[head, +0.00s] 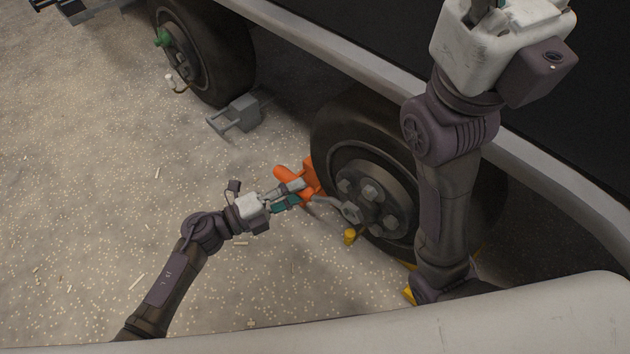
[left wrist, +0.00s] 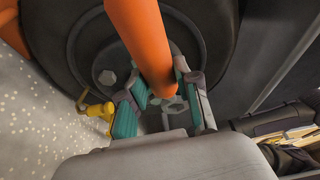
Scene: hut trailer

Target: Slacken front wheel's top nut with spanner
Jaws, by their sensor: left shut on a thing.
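The front wheel (head: 378,185) is a dark tyre with a grey hub and several hex nuts, one of them a nut (head: 370,192) near the hub's middle. My left gripper (head: 297,194) is low at the wheel's left side, shut on the spanner's orange handle (head: 287,174). In the left wrist view the orange handle (left wrist: 142,40) passes between the fingers (left wrist: 158,105) toward the hub. A grey shaft runs from the handle to the lower-left nut (head: 350,212); whether its end is seated there I cannot tell. My right gripper (head: 490,5) is cut off at the top edge.
A second wheel (head: 208,50) with a green part stands at the upper left. A grey block (head: 238,115) lies on the floor between the wheels. A small yellow part (head: 349,237) sits below the hub. The speckled floor at left is mostly clear.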

